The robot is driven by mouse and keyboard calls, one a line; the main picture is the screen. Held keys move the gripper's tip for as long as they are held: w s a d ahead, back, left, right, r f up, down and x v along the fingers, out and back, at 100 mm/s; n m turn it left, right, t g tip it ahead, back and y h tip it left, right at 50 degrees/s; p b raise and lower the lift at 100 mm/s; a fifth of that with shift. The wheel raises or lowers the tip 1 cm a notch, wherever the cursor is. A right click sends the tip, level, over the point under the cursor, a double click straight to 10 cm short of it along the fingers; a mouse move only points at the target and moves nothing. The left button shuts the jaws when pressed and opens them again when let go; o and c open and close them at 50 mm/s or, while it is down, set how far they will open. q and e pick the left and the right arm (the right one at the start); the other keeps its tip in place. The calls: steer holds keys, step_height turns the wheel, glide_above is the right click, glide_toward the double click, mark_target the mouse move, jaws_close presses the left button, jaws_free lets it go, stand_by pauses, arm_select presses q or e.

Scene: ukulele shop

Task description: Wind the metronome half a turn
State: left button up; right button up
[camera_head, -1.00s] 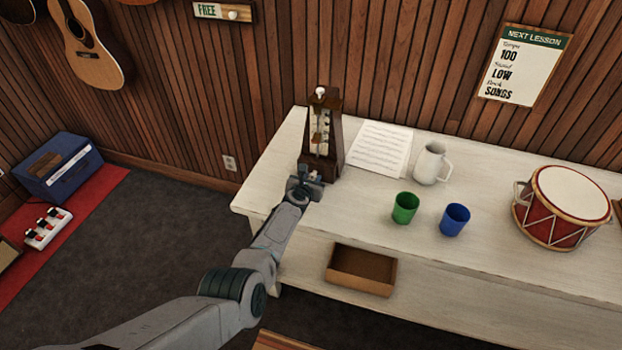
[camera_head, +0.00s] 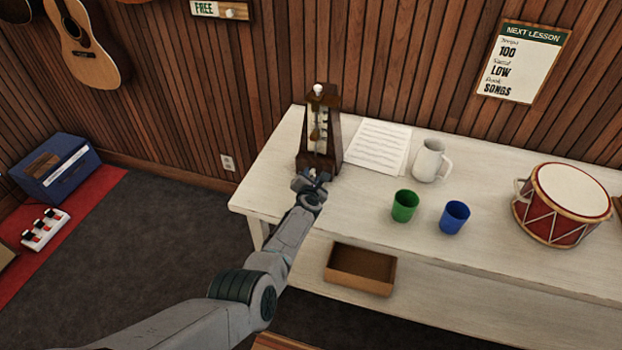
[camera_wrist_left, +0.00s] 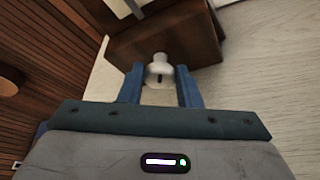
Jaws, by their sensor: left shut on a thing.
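The brown wooden metronome (camera_head: 333,140) stands upright at the left end of the white table, with a pale scale on its front and a white knob on top. My left gripper (camera_head: 316,179) is at its lower front. In the left wrist view the two blue fingers (camera_wrist_left: 160,82) are shut on a pale grey winding key (camera_wrist_left: 160,66) that sticks out from the metronome's brown base (camera_wrist_left: 165,38). The fingers hide part of the key's sides. My right gripper is not in view.
The white table (camera_head: 375,205) also holds a music sheet (camera_head: 375,147), a white jug (camera_head: 428,160), a green cup (camera_head: 405,206), a blue cup (camera_head: 454,218) and a red drum (camera_head: 560,210). An open brown box (camera_head: 360,268) lies below. The tabletop before the sheet is clear.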

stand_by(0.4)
arm_select(q)
steer(key=o, duration=0.9)
steer(key=shift+w, duration=0.1)
steer(key=shift+o, duration=0.2)
steer(key=shift+w+f, duration=0.1)
